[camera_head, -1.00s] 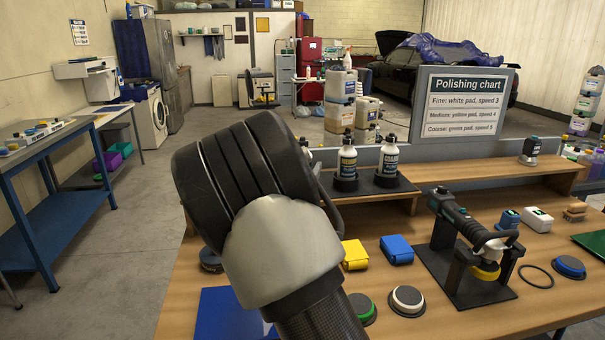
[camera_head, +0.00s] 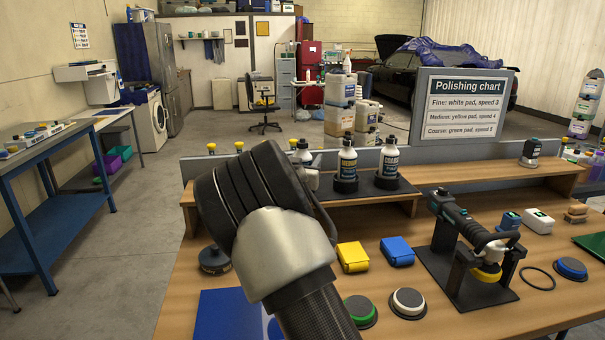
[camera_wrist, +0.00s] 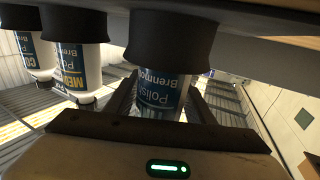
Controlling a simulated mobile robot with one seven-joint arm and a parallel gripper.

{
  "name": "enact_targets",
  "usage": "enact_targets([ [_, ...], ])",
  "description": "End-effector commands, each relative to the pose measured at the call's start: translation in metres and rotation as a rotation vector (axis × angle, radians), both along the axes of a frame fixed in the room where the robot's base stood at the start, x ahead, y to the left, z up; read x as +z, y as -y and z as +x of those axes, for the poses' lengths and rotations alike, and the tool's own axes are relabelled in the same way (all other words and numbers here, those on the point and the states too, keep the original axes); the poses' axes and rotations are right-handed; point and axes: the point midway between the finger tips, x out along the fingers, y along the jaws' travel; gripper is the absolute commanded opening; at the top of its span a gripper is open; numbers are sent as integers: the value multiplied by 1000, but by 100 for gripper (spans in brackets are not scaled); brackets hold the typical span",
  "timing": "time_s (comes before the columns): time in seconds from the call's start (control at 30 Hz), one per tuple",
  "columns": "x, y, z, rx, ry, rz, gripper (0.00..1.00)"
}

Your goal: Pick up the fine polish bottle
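Three white bottles with blue labels stand on the raised shelf, in black holders. The left polish bottle (camera_head: 303,152) is partly hidden behind my arm in the head view. In the upside-down wrist view, this bottle (camera_wrist: 160,97) reads "Polish"; its grade word is out of sight. My gripper (camera_wrist: 162,92) is open, with one finger on each side of this bottle, which sits in its holder. The medium bottle (camera_head: 347,160) and the coarse bottle (camera_head: 389,158) stand to the right; their label starts show in the wrist view.
The polishing chart (camera_head: 465,104) stands behind the shelf. On the bench are a yellow box (camera_head: 352,257), a blue box (camera_head: 397,251), round pads and a polisher (camera_head: 465,232) on a black stand. The medium bottle is close beside my gripper.

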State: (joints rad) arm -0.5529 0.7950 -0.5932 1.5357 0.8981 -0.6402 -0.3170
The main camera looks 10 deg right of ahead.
Motion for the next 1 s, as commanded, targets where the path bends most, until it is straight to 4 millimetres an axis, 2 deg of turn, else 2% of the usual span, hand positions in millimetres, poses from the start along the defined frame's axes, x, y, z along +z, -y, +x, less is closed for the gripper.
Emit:
enact_targets([
  [0.03, 0, 0, 0, 0, 0, 0, 40],
  [0.2, 0, 0, 0, 0, 0, 0, 11],
  [0.23, 2, 0, 0, 0, 2, 0, 10],
  [0.43, 3, 0, 0, 0, 3, 0, 10],
  [0.53, 12, 0, 0, 0, 4, 0, 9],
  [0.8, 66, 0, 0, 1, 6, 2, 9],
  [1.0, 95, 0, 0, 0, 4, 2, 9],
])
